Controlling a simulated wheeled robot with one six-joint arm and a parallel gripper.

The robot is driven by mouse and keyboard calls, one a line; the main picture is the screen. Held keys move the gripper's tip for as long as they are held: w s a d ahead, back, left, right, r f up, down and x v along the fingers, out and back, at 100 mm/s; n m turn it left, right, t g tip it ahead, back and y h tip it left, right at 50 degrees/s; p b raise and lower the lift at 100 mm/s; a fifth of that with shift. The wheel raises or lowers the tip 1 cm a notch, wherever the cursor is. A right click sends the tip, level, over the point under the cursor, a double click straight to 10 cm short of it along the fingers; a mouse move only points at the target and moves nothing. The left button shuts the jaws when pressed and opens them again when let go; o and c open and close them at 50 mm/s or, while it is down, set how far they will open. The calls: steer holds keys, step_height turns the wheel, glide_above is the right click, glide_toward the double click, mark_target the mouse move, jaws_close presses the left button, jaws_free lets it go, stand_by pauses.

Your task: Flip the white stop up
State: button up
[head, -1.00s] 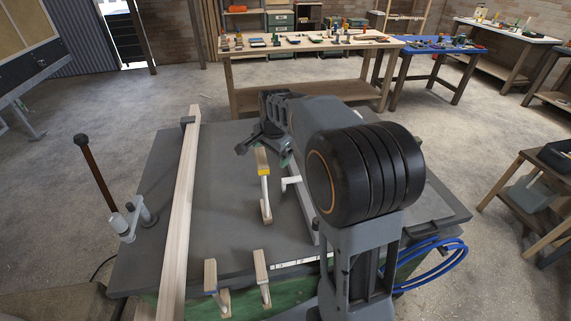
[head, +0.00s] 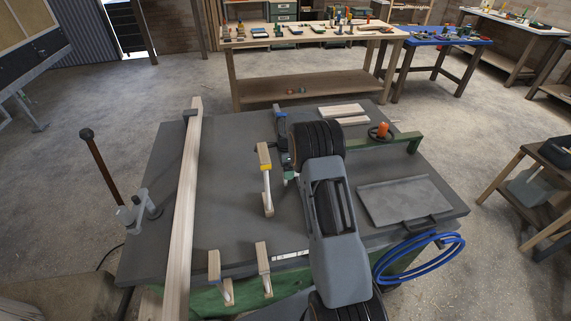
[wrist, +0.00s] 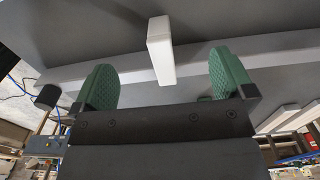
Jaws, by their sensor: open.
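The white stop (wrist: 160,52) is a pale rectangular bar in the wrist view, beside a long grey rail (wrist: 190,66). It sits between the two fingers of my gripper (wrist: 163,68), with a gap on each side. My gripper is open, with green ribbed pads, and holds nothing. In the head view my arm covers the white stop and most of my gripper. How far the stop is tilted cannot be told clearly.
Left of my arm stands a wooden piece with a yellow band (head: 265,166). Two wooden-topped pieces (head: 214,266) (head: 263,258) stand at the table's front. A long plank (head: 187,190) lies along the left. A grey tray (head: 405,200) and orange knob (head: 383,130) are on the right.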

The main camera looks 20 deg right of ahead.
steer(key=shift+f+b, duration=1.7)
steer(key=shift+f, duration=1.35)
steer(key=shift+c, duration=0.2)
steer(key=c, duration=1.5)
steer(key=shift+r, duration=0.1)
